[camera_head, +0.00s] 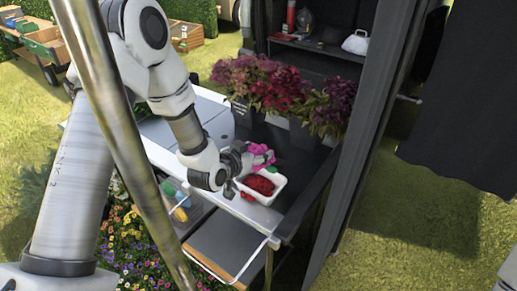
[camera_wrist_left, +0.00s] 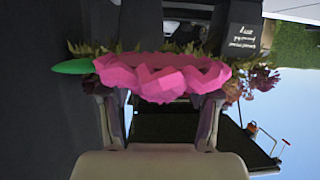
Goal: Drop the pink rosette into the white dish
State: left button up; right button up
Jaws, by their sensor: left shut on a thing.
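The pink rosette (camera_head: 261,153) is held in my left gripper (camera_head: 243,160), just above the back edge of the white dish. In the left wrist view the pink rosette (camera_wrist_left: 165,75) fills the space between the two fingers, with a green leaf tip at its left. The dish does not show clearly in the left wrist view. My right gripper is not in view.
Potted dark red and purple flowers (camera_head: 270,88) stand behind the dish on a dark surface. A metal pole (camera_head: 125,130) crosses the left of the head view. A dark post (camera_head: 365,120) rises at the right. Colourful flowers (camera_head: 130,240) grow below the counter.

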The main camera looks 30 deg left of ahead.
pick_arm(q)
jog(key=f, duration=0.1)
jog(key=f+b, duration=0.1)
jog(key=shift+w+d+f, duration=0.15)
jog(key=shift+w+f, duration=0.05)
jog(key=shift+f, duration=0.1)
jog(key=shift+r, duration=0.1)
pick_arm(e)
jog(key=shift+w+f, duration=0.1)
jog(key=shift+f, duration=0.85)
pick_arm(q)
jog(key=shift+s, duration=0.1)
jog(key=o, duration=1)
jog(key=v, duration=0.7)
jog(key=shift+s+r, duration=0.1)
jog(key=shift+s, duration=0.15)
